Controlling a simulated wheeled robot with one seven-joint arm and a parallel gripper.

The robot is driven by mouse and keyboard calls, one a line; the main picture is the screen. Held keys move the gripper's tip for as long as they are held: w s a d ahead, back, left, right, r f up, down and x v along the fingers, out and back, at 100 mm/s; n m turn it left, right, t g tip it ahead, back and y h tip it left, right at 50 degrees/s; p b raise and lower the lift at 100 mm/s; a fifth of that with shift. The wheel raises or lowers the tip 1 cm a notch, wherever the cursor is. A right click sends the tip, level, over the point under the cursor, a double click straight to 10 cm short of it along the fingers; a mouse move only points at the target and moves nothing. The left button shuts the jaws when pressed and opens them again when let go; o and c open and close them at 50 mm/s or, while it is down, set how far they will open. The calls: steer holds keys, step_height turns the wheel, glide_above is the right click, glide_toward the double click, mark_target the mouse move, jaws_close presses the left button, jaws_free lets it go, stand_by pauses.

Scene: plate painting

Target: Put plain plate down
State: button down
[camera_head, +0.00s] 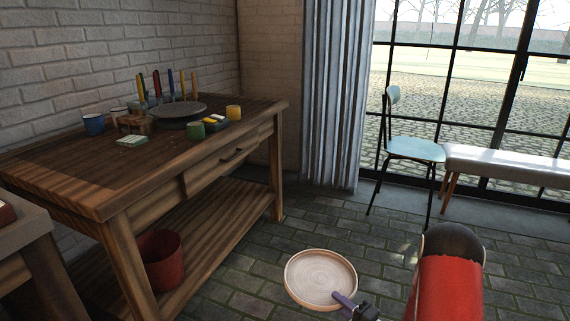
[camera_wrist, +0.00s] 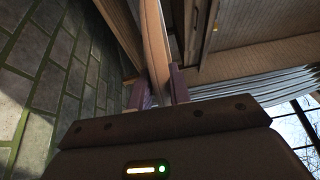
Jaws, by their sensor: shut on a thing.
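The plain plate (camera_head: 320,277) is round, pale beige and low-rimmed. In the head view it is in the air over the brick floor, right of the wooden workbench (camera_head: 190,150). My gripper (camera_head: 345,301) is shut on its near rim. In the wrist view the plate (camera_wrist: 154,40) shows edge-on, gripped between the purple fingers of my gripper (camera_wrist: 158,88). A dark grey round disc, perhaps a turntable, (camera_head: 179,109) lies on the bench top.
On the bench are a blue cup (camera_head: 94,124), a yellow cup (camera_head: 233,113), a green cup (camera_head: 197,131), upright brushes or tools and a paint palette. The bench's left front is bare. A red bucket (camera_head: 161,262) stands on its lower shelf. A chair (camera_head: 415,148) and bench seat (camera_head: 505,164) stand right.

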steer(key=shift+s+d+f+m+t+h, duration=0.15)
steer(key=shift+m+t+h, duration=0.4)
steer(key=shift+h, duration=0.35)
steer(key=shift+s+d+r+m+t+h, duration=0.1)
steer(key=shift+m+t+h, duration=0.35)
steer(key=shift+m+h, duration=0.35)
steer(key=shift+w, duration=0.1)
